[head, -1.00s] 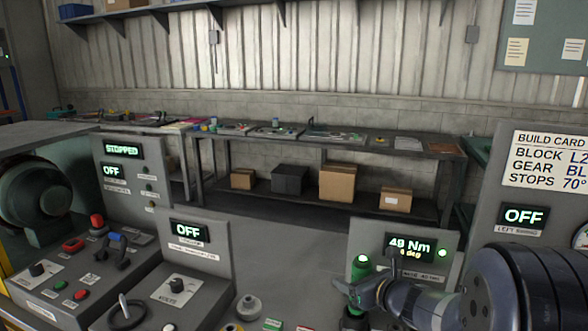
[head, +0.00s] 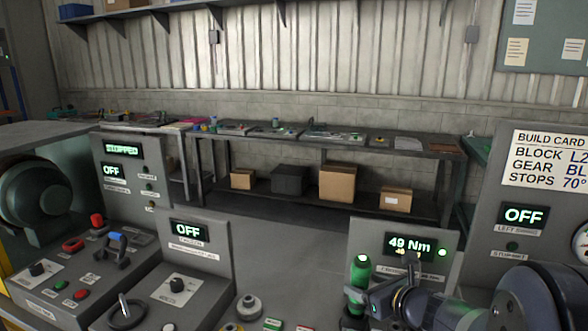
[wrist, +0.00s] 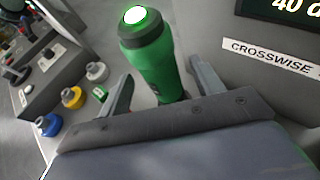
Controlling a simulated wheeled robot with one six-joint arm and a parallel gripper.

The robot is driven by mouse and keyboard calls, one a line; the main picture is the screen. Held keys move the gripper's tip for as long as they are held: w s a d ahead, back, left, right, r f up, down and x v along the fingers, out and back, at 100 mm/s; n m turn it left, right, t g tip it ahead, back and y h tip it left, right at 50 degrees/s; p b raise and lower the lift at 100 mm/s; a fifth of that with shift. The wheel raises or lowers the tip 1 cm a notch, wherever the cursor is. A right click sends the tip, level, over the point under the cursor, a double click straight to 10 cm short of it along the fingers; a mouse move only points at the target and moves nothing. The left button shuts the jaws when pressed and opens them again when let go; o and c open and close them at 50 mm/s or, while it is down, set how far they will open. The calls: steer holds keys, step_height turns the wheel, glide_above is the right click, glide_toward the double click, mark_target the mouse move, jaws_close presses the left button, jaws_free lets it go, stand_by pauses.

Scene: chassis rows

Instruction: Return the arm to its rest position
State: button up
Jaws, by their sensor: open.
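My gripper (head: 372,303) is at the lower right of the head view, low beside a green upright tool (head: 360,272) with a lit green top. In the wrist view my gripper (wrist: 161,76) is open, its two fingers apart to either side of the green tool (wrist: 158,62). The fingers do not look closed on it. The tool's lower end is hidden behind the gripper. My dark arm fills the lower right corner of the head view.
A grey panel reading 49 Nm (head: 445,272) stands right behind the tool. A build card panel (head: 485,225) rises at the right, close to my arm. Control consoles (head: 125,285) stand at the left. Blue, yellow and grey knobs (wrist: 72,97) lie left of the gripper.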

mark_target(356, 268)
steer(key=x, duration=0.4)
steer(key=shift+w+a, duration=0.2)
steer(key=shift+w, duration=0.2)
step_height(356, 268, up, 3)
steer(key=p, duration=0.3)
steer(key=shift+s+r, duration=0.1)
steer(key=shift+s, duration=0.05)
step_height(356, 268, up, 8)
steer(key=p, duration=0.7)
steer(key=shift+r+p, duration=0.1)
steer(key=shift+p, duration=0.25)
steer(key=shift+s+r+p, duration=0.3)
steer(key=shift+r+p, duration=0.1)
steer(key=shift+r, duration=0.2)
steer(key=shift+a, duration=0.1)
